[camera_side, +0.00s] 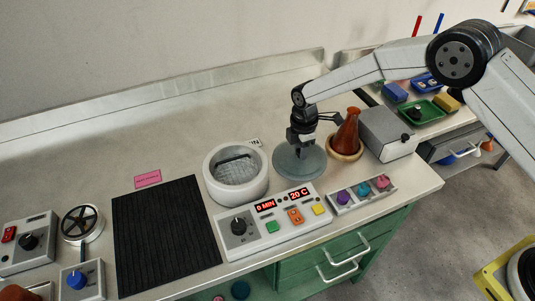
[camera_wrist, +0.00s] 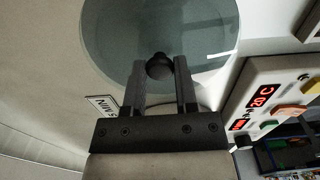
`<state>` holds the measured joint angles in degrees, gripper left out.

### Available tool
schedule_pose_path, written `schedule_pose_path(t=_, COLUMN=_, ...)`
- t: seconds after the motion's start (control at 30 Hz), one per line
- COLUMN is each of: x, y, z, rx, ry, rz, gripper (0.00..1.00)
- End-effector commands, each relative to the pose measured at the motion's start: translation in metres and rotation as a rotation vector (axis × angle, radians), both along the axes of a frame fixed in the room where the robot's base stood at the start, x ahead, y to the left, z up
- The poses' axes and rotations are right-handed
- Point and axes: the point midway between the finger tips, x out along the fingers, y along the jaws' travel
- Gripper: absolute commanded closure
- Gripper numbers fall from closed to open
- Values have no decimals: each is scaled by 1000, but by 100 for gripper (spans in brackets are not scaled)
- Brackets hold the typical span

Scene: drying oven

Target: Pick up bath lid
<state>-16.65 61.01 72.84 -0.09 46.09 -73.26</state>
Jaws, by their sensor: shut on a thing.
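The bath lid (camera_side: 299,163) is a round, translucent grey-blue disc with a dark knob, right of the white bath (camera_side: 237,174) in the side view. My gripper (camera_side: 301,138) is above the middle of the lid, pointing down. In the wrist view the lid (camera_wrist: 118,36) fills the top, and its black knob (camera_wrist: 159,66) sits between the fingertips of my gripper (camera_wrist: 163,72). The fingers are shut on the knob. I cannot tell whether the lid touches the table. The bath is uncovered, with a dark bar across its mesh-like inside.
The control panel (camera_side: 275,221) with red displays stands in front of the bath and lid. A brown flask (camera_side: 347,132) on a round stand and a grey box (camera_side: 387,134) are close on the right. A black ribbed mat (camera_side: 166,235) lies left. The table behind is clear.

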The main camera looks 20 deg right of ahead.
Motion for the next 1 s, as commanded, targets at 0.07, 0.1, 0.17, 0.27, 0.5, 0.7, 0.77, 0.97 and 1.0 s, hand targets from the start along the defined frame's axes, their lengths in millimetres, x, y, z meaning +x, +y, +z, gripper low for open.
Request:
schedule_pose_path(t=0.07, x=0, y=0, z=1, rx=0, ry=-1, rz=0, gripper=100)
schedule_pose_path(t=0.1, x=0, y=0, z=1, rx=0, ry=-1, rz=0, gripper=100)
schedule_pose_path(t=0.17, x=0, y=0, z=2, rx=0, ry=-1, rz=0, gripper=100)
schedule_pose_path(t=0.27, x=1, y=0, z=7, rx=1, ry=-2, rz=0, gripper=100)
schedule_pose_path(t=0.5, x=1, y=0, z=30, rx=2, ry=-3, rz=0, gripper=100)
schedule_pose_path(t=0.7, x=-13, y=-3, z=48, rx=1, ry=0, rz=1, gripper=100)
schedule_pose_path(t=0.77, x=-18, y=-4, z=54, rx=1, ry=0, rz=1, gripper=100)
schedule_pose_path(t=0.97, x=-38, y=-9, z=78, rx=1, ry=-1, rz=1, gripper=100)
schedule_pose_path(t=1.0, x=-42, y=-10, z=83, rx=2, ry=-1, rz=1, gripper=100)
